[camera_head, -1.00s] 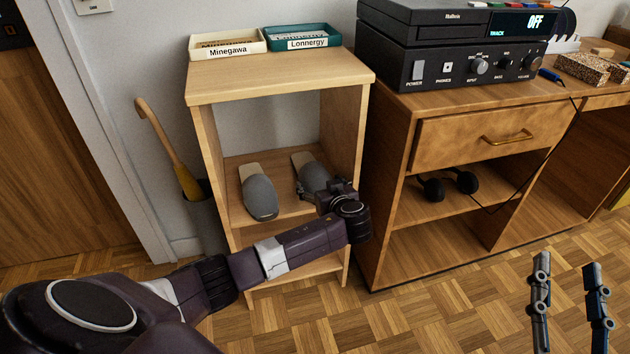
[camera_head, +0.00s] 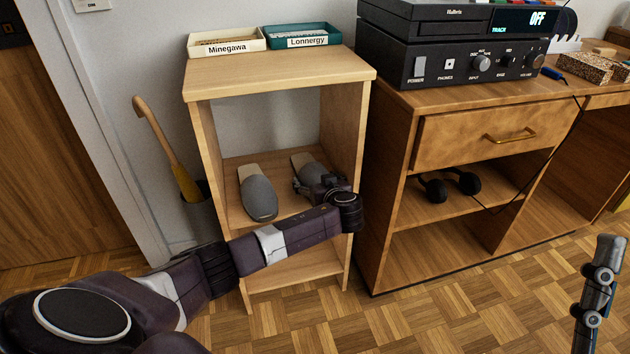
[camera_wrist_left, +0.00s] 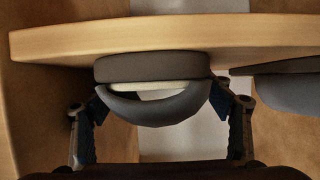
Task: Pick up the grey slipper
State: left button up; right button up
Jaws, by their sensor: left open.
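Two grey slippers with light insoles lie side by side on the middle shelf of the small wooden cabinet. The right one (camera_head: 304,163) is partly hidden by my left gripper (camera_head: 316,186), which is open at its near end. In the left wrist view my gripper (camera_wrist_left: 162,100) has a finger on each side of this slipper (camera_wrist_left: 152,70), with no firm grip visible. The left slipper (camera_head: 258,195) lies apart; it also shows at the right of the wrist view (camera_wrist_left: 288,90). Only one finger of my right gripper (camera_head: 599,290) shows, at the lower right.
The cabinet's top board (camera_head: 280,72) is above my left gripper, and its side wall (camera_head: 356,150) is close on the right. Beside it stands a wider cabinet (camera_head: 385,190) with headphones (camera_head: 448,186) on a shelf. A shoehorn (camera_head: 165,150) stands in a holder at left.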

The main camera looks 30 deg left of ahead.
pick_arm(q)
jog(key=c, duration=0.9)
